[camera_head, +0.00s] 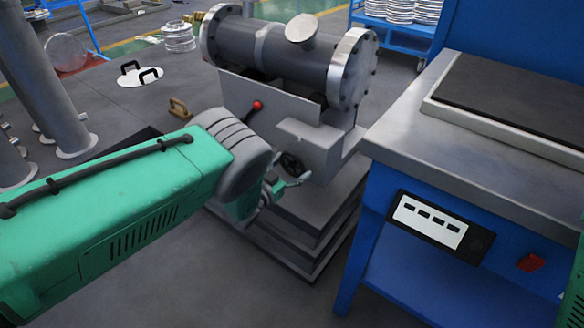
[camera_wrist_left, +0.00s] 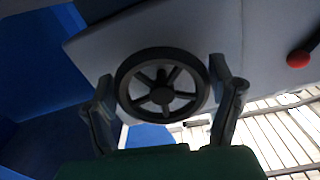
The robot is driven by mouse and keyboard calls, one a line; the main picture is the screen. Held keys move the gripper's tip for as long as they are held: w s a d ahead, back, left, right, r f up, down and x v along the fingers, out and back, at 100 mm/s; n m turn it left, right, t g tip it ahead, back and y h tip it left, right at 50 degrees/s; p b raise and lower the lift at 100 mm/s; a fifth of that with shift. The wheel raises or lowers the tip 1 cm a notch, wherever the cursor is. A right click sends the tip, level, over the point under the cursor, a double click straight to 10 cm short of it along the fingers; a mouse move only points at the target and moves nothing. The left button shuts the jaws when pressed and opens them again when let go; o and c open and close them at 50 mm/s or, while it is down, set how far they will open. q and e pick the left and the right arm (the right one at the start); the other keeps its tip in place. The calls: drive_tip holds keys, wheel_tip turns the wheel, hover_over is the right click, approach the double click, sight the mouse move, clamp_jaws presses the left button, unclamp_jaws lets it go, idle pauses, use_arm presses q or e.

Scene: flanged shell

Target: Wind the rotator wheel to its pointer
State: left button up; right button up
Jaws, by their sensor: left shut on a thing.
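The rotator wheel (camera_wrist_left: 161,87) is a dark, spoked handwheel on the grey face of the stand, facing the left wrist camera. In the head view the wheel (camera_head: 291,163) shows small and dark, low on the stand's front. My left gripper (camera_wrist_left: 162,83) has one finger on each side of the wheel and is shut on its rim. In the head view the gripper (camera_head: 288,182) is partly hidden behind my green arm and grey wrist. I cannot make out the pointer in either view. My right gripper is in neither view.
A flanged grey shell (camera_head: 290,55) lies on top of the stand (camera_head: 315,145). A red-knobbed lever (camera_head: 257,105) sticks out near my wrist; the red knob (camera_wrist_left: 298,58) also shows in the wrist view. A blue workbench (camera_head: 400,130) stands close on the right.

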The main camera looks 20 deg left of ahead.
use_arm(q)
drive_tip(key=shift+w+d+r, duration=0.15)
drive_tip(key=shift+w+r, duration=0.05)
drive_tip(key=shift+r, duration=0.1)
drive_tip(key=o, duration=1.1)
drive_tip(key=shift+f, duration=0.1)
drive_tip(key=shift+s, duration=0.15)
drive_tip(key=shift+s+f, duration=0.1)
drive_tip(key=shift+s, duration=0.1)
drive_tip(key=v, duration=1.1)
drive_tip(key=shift+s, duration=0.2)
